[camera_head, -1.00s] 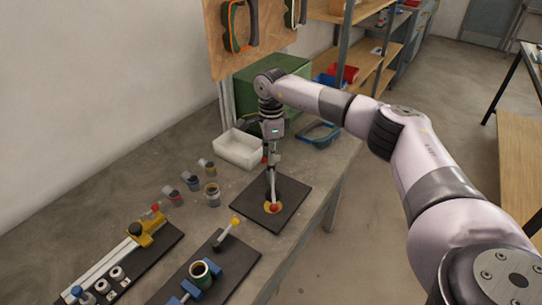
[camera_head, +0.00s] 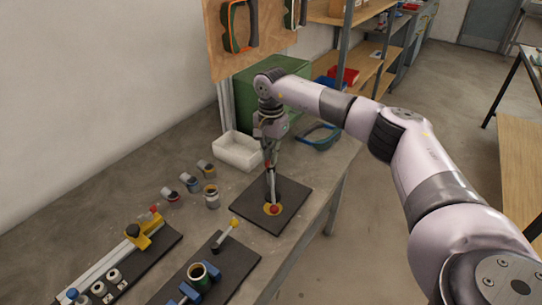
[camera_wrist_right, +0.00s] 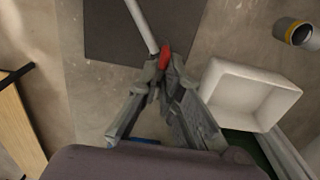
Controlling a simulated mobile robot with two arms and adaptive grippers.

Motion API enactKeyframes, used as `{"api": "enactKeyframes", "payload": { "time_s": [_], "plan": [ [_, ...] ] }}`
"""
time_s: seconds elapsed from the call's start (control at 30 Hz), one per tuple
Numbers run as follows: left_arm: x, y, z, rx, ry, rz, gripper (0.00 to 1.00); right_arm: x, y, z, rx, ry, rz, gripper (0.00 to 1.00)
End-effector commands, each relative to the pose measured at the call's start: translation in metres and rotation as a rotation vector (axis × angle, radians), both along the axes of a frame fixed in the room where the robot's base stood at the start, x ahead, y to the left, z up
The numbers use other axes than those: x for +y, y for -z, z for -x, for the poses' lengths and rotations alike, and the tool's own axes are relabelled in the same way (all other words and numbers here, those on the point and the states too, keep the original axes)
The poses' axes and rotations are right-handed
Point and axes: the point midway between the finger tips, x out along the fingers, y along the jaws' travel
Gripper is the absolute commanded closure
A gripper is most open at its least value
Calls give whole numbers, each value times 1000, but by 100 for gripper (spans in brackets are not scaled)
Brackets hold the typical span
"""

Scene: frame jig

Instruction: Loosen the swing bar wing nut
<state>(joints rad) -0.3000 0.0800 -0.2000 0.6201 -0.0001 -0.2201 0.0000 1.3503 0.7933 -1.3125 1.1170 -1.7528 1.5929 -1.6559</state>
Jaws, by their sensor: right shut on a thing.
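The jig is a dark square plate (camera_head: 288,212) near the table's front edge, with a yellow disc and a red ball on it. A thin pale swing bar (camera_head: 272,188) runs from the ball up to my right gripper (camera_head: 269,158). In the right wrist view, the gripper (camera_wrist_right: 165,68) is shut on a small red piece (camera_wrist_right: 165,54) at the end of the pale bar (camera_wrist_right: 141,24); I take it as the wing nut. The fingers partly hide its shape. My left gripper is not in view.
A white open tray (camera_head: 238,152) and a green box stand behind the gripper. Several small jars (camera_head: 211,196) lie to the left. Two other fixtures, one with a yellow-tipped lever (camera_head: 234,222), are at the front left.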

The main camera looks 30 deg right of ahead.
Motion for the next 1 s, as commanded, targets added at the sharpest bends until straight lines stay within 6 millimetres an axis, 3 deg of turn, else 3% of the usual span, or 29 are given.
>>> {"api": "enactKeyframes", "payload": {
  "time_s": [0.6,0.63,0.9,1.0],
  "plan": [
    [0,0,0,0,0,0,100,-1,-3,-2,-9,-39,0,100],
    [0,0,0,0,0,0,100,-1,-3,-2,-9,-39,0,92],
    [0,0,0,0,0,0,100,0,-2,-1,-4,-40,-1,74],
    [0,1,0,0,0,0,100,0,-1,-1,-3,-40,0,73]
  ]
}}
